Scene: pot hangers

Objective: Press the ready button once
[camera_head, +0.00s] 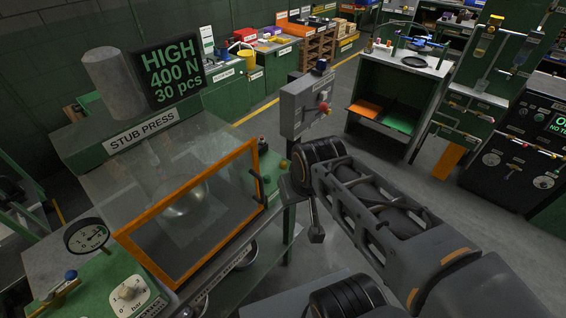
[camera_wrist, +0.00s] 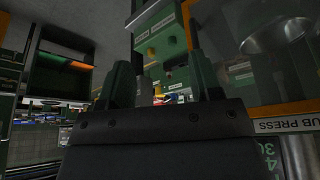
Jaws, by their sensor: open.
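No label that reads "ready" is legible, so I cannot tell which control is the ready button. In the head view, an olive-yellow round knob (camera_head: 284,163) sits on the green shelf at the right end of the stub press (camera_head: 145,130). A grey box (camera_head: 304,104) with a red knob (camera_head: 324,107) stands behind it. In the wrist view, my gripper (camera_wrist: 160,72) is open, its two fingers apart with nothing between them. A green panel with a yellow round part (camera_wrist: 151,52) shows beyond the fingers.
The press has an orange-framed clear guard (camera_head: 190,215), a gauge (camera_head: 87,236) and a white dial (camera_head: 130,294). A green bench with orange and green trays (camera_head: 402,121) stands at the back right.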

